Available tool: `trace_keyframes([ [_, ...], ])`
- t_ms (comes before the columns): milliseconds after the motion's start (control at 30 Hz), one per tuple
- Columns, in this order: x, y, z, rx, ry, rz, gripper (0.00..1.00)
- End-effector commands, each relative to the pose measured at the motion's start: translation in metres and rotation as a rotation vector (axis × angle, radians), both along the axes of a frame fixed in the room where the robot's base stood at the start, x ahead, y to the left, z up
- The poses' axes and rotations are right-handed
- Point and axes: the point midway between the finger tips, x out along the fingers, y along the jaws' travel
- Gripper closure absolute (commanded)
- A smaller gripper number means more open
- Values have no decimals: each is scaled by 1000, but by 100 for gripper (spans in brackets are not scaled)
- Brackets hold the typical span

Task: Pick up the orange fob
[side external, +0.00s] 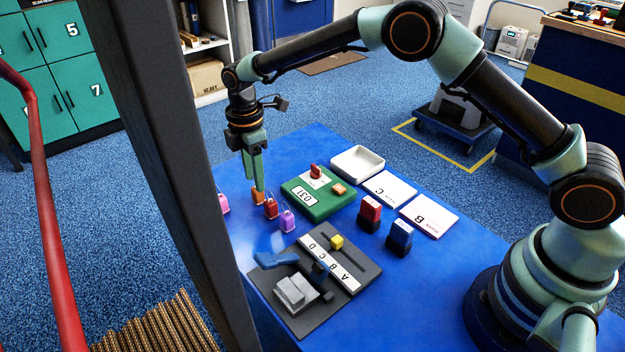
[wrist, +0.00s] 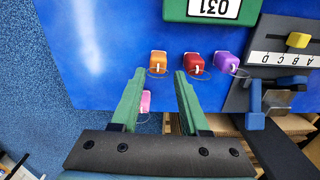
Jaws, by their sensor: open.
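The orange fob (side external: 257,197) is on the blue table near its edge, at the left end of a row of fobs. In the side view my gripper (side external: 259,186) points down, with its fingertips at the orange fob and partly overlapping it. In the wrist view the orange fob (wrist: 158,61) shows just beyond the open fingertips of my gripper (wrist: 159,73), roughly midway between them. Its thin wire loop faces the gripper. The jaws hold nothing. I cannot tell exactly how high the fingertips are above the table.
A red fob (side external: 271,209) is close beside the orange one, then a purple fob (side external: 287,222). A pink fob (side external: 223,204) is near the table edge. A green box (side external: 317,207) marked 031 stands behind. A grey lettered fixture (side external: 362,268) is at the front.

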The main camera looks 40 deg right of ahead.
Motion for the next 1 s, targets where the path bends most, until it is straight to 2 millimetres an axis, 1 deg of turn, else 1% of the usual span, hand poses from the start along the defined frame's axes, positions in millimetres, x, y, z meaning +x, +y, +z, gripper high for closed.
trace_keyframes([
  [167,0,-2,-14,-1,2,-1,55],
  [300,2,-4,-35,-2,4,-2,55],
  [400,2,-4,-47,-1,3,-1,55],
  [533,3,-4,-54,0,0,-1,55],
  [733,3,-4,-55,0,0,-1,55],
  [767,3,-4,-55,0,0,-1,59],
  [800,3,-4,-55,0,0,-1,74],
  [867,3,-4,-54,0,0,-1,97],
  [900,3,-4,-54,0,0,-1,100],
  [1000,3,-4,-54,0,0,-1,100],
])
